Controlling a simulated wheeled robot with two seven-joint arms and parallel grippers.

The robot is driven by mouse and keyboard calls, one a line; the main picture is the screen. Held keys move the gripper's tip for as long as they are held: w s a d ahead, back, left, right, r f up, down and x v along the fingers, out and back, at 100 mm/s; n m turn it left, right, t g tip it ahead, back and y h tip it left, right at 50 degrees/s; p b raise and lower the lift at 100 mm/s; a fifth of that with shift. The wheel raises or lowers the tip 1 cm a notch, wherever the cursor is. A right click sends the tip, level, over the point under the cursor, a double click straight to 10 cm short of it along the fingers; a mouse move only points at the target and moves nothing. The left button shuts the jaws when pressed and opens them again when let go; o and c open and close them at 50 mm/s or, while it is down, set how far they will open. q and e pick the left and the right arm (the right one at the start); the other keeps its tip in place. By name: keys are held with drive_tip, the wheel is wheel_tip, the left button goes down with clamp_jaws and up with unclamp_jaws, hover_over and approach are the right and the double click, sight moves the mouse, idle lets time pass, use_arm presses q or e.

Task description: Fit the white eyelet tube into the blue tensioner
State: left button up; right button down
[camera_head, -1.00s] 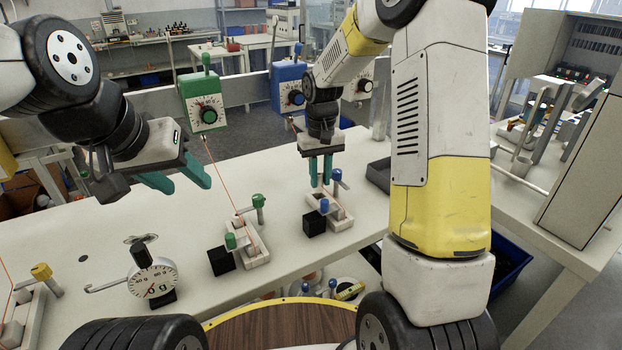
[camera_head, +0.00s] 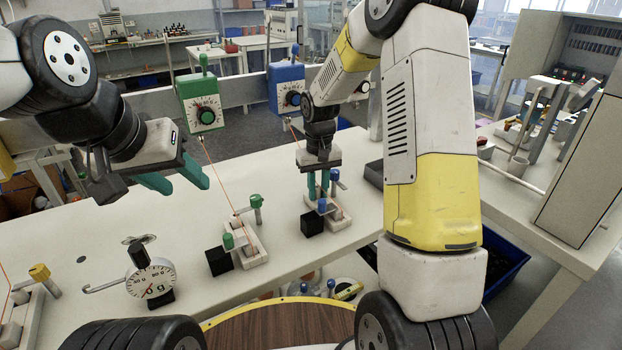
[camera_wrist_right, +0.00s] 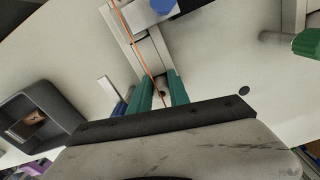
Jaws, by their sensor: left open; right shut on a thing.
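My right gripper (camera_head: 320,194) is low at a white fixture (camera_head: 341,220) with blue knobs (camera_head: 323,205). In the wrist view its green fingers (camera_wrist_right: 163,88) are shut on a small pale tube end (camera_wrist_right: 160,95), which I take for the white eyelet tube. The fingers hide most of it. An orange line (camera_wrist_right: 137,50) runs from it along the fixture. A blue box with a dial (camera_head: 287,75), likely the blue tensioner, stands at the table's back edge. Whether the tube touches the fixture, I cannot tell. My left gripper (camera_head: 178,182) is open and empty above the left table.
A green dial box (camera_head: 203,90) and a green-knobbed fixture (camera_head: 252,254) stand left, joined by an orange line (camera_head: 220,175). A round gauge (camera_head: 153,281) and a yellow-knobbed fixture (camera_head: 30,305) are further left. A dark tray (camera_head: 373,174) is right of the right gripper.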

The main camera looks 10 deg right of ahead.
sight(318, 189)
drive_tip(key=c, duration=1.2)
unclamp_jaws()
drive_tip(key=shift+s+f, duration=0.25)
drive_tip(key=shift+f, duration=0.35)
drive_tip(key=shift+c, duration=0.2)
drive_tip(key=s+r+t, duration=0.1)
drive_tip(key=s+r, duration=0.2)
drive_tip(key=r, duration=1.5)
drive_tip(key=s+d+r+t+y, duration=0.1)
drive_tip(key=s+r+t, duration=0.1)
drive_tip(key=s, duration=0.8)
drive_tip(key=s+d+r+m+t+y, duration=0.1)
drive_tip(key=s+r+t, duration=0.2)
drive_tip(key=s, duration=0.7)
drive_tip(key=shift+s+d+m, duration=0.15)
drive_tip(key=shift+s+m, duration=0.1)
drive_tip(key=shift+m, duration=0.05)
